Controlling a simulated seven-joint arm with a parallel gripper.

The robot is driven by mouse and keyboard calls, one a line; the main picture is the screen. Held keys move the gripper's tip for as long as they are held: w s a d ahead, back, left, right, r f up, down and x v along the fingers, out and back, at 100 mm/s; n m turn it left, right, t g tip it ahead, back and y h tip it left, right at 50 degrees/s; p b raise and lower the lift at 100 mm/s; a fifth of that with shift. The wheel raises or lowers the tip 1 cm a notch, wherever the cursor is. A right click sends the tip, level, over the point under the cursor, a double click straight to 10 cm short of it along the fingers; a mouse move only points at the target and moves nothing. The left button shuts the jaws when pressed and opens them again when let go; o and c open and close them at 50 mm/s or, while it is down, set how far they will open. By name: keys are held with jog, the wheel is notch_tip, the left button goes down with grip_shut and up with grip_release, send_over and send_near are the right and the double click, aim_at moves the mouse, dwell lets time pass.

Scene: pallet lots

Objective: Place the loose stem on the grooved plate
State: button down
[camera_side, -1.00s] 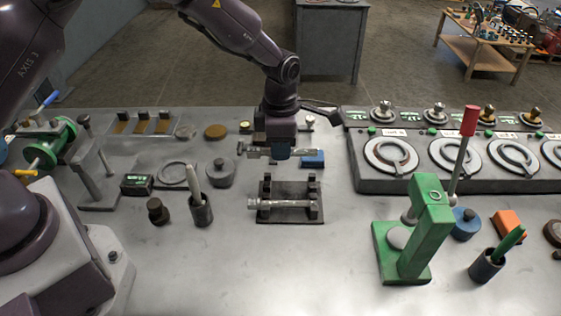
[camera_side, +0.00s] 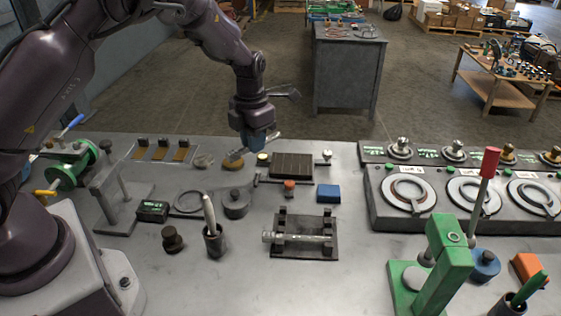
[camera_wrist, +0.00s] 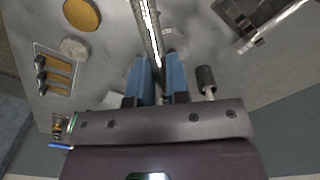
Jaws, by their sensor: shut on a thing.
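My gripper (camera_side: 257,150) is shut on a shiny metal stem (camera_side: 240,154), held slantwise above the bench's back left part. In the wrist view the stem (camera_wrist: 148,30) runs up from between my blue fingers (camera_wrist: 158,82). Its gripped part is partly hidden. The grooved plate (camera_side: 291,167) is a dark striped rectangle lying on the bench, to the right of my gripper, with its top bare. Another metal stem (camera_side: 297,238) lies across a dark cradle (camera_side: 284,254) nearer the front.
A blue block (camera_side: 328,193) and a small orange knob (camera_side: 289,187) stand in front of the plate. A cup (camera_side: 214,243) with a pale rod stands left of the cradle. A round grey weight (camera_side: 236,204) is below my gripper.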

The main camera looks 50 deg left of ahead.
send_over(278, 170)
jog(key=f, duration=0.6)
jog(key=shift+s, duration=0.4)
jog(key=shift+w+f, duration=0.5)
jog(key=shift+f, duration=1.6)
jog(key=c, duration=1.1)
grip_release()
jog(key=shift+f, duration=0.2)
jog(key=shift+r, duration=0.15)
